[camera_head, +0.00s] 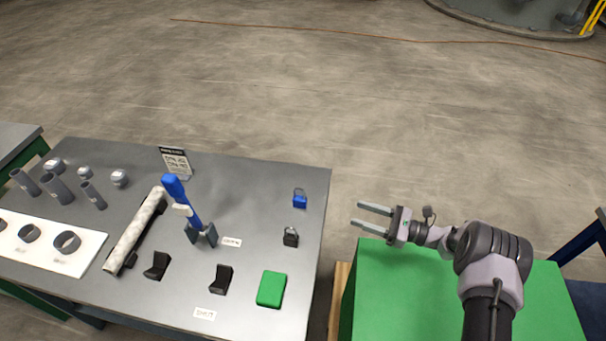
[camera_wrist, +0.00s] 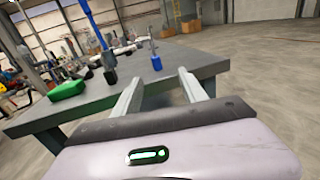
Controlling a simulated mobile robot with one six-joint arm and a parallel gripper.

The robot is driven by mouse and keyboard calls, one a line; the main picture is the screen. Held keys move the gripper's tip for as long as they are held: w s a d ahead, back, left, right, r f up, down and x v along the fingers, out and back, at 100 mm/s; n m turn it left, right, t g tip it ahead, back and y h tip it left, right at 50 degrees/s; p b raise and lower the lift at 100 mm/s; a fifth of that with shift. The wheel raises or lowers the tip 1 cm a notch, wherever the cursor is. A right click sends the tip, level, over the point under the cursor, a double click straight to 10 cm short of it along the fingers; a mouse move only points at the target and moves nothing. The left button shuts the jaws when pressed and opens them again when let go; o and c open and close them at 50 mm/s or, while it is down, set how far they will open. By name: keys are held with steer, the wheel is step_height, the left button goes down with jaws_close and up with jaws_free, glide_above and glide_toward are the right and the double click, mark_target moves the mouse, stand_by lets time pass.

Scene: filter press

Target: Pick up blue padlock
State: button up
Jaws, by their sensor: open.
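The blue padlock (camera_head: 300,199) stands near the right edge of the grey table in the head view. In the wrist view the blue padlock (camera_wrist: 157,63) stands on the tabletop, ahead of and between my fingers. My gripper (camera_head: 367,216) is open and empty. It is to the right of the table's edge, apart from the padlock, with its fingers pointing left toward the table. The gripper also shows in the wrist view (camera_wrist: 158,85) with its two fingers apart.
A black padlock (camera_head: 291,237) stands nearer than the blue one. A green block (camera_head: 271,289) lies at the front right of the grey table (camera_head: 240,172). A blue-handled lever (camera_head: 181,200) rises left of the padlocks. A green-topped surface (camera_head: 400,290) lies below my arm.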

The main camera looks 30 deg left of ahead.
mark_target(305, 199)
steer(key=s+a+b, duration=0.1)
steer(key=a, duration=0.4)
steer(key=s+a, duration=0.1)
steer(key=a, duration=0.4)
steer(key=a+b, duration=0.1)
steer(key=a, duration=0.5)
steer(key=shift+s+r+b, duration=0.2)
steer(key=shift+s+b, duration=0.1)
steer(key=shift+s, duration=0.1)
jaws_close()
